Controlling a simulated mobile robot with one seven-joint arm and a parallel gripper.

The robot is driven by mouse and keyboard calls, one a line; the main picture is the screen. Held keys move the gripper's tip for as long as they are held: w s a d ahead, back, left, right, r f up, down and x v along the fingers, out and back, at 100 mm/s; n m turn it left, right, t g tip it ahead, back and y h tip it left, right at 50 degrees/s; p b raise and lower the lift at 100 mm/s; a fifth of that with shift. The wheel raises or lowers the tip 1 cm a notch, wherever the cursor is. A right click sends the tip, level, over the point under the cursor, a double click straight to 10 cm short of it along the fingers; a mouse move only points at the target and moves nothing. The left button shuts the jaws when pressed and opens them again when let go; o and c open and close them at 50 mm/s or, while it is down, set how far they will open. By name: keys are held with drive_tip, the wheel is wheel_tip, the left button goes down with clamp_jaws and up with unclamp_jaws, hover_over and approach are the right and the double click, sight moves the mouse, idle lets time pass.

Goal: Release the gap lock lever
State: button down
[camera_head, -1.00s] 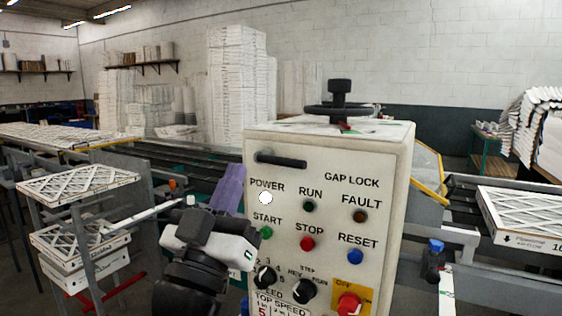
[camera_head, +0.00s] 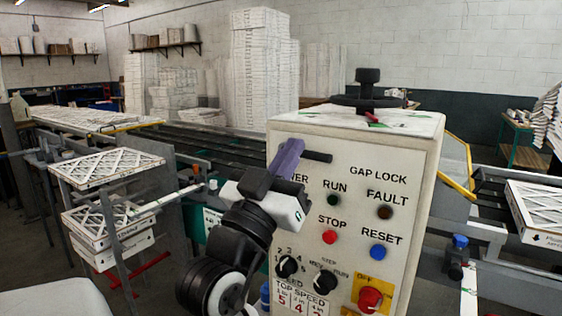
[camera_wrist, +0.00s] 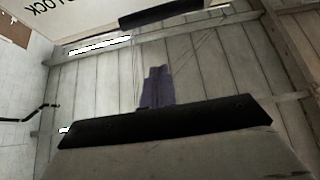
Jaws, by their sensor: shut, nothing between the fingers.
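The gap lock lever is a black horizontal bar (camera_head: 319,157) near the top of the cream control box (camera_head: 425,150), left of the GAP LOCK label. My gripper (camera_head: 291,148) is shut and empty, its purple fingers overlapping the lever's left part in the head view. In the wrist view a dark bar, likely the lever (camera_wrist: 175,15), crosses the top of the picture, and the purple fingertips (camera_wrist: 157,72) point towards it with a visible gap below it. I cannot tell the exact depth between fingers and lever.
The box front carries lamps, buttons such as the red STOP (camera_head: 329,237) and blue RESET (camera_head: 378,252), knobs, and a red switch (camera_head: 370,298). Stacked filters (camera_head: 118,168) are at left, a conveyor behind.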

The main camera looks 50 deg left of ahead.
sight(306, 156)
drive_tip(key=shift+w+a+f+p, duration=0.2)
drive_tip(key=shift+w+p, duration=0.15)
drive_tip(key=shift+w, duration=0.45)
drive_tip(key=shift+w+a+f+p, duration=0.2)
drive_tip(key=shift+w+p, duration=0.2)
drive_tip(key=shift+w, duration=0.4)
drive_tip(key=shift+w+a+f+p, duration=0.2)
drive_tip(key=shift+w+p, duration=0.15)
drive_tip(key=shift+w, duration=0.45)
drive_tip(key=shift+f, duration=0.1)
drive_tip(key=shift+f+m+h+b, duration=0.25)
drive_tip(key=shift+m+h+b, duration=0.45)
drive_tip(key=shift+b, duration=0.4)
